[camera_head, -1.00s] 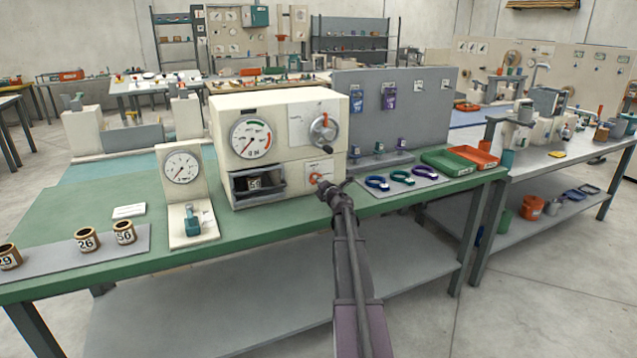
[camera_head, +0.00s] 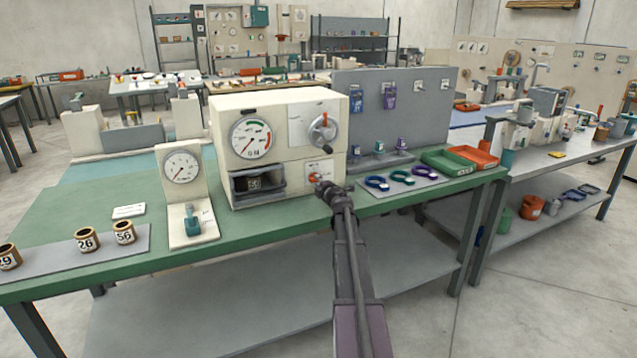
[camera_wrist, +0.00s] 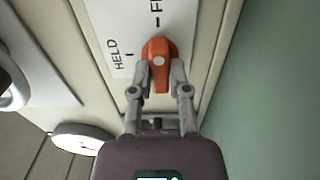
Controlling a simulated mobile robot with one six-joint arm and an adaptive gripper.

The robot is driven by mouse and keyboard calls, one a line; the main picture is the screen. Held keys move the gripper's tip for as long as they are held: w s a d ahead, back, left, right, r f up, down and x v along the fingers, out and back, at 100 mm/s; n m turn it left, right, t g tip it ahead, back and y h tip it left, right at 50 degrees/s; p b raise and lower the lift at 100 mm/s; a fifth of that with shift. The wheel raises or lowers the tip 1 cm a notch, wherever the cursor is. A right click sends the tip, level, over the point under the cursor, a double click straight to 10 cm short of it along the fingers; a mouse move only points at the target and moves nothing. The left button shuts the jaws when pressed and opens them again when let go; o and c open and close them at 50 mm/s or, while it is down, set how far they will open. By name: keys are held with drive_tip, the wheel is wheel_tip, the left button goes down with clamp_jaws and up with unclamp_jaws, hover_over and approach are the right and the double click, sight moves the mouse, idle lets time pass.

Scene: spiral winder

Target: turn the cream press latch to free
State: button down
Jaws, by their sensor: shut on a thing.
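The cream press (camera_head: 222,140) stands on the green bench, with dials on its front. Its latch is a small orange knob (camera_head: 314,178) at the lower right of that front. The knob also shows in the wrist view (camera_wrist: 159,52), with a pale dot on it and its narrower end towards my gripper. My gripper (camera_wrist: 160,72) has one finger on each side of the knob and is shut on it. A white label (camera_wrist: 118,35) beside it reads HELD, with a second word starting with F, partly cut off. Which mark the knob points to is unclear.
A grey crank dial (camera_head: 323,130) sits above the latch. An open grey drawer or bay (camera_head: 272,190) with a numbered spool is left of it. Coloured rings (camera_head: 377,183) lie on a mat to the right. A gauge stand (camera_head: 182,166) stands left of the press.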

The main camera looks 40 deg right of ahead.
idle(0.4)
drive_tip(key=c, duration=0.6)
unclamp_jaws()
drive_tip(key=shift+w, duration=0.1)
drive_tip(key=v, duration=1.2)
drive_tip(key=shift+a, duration=0.1)
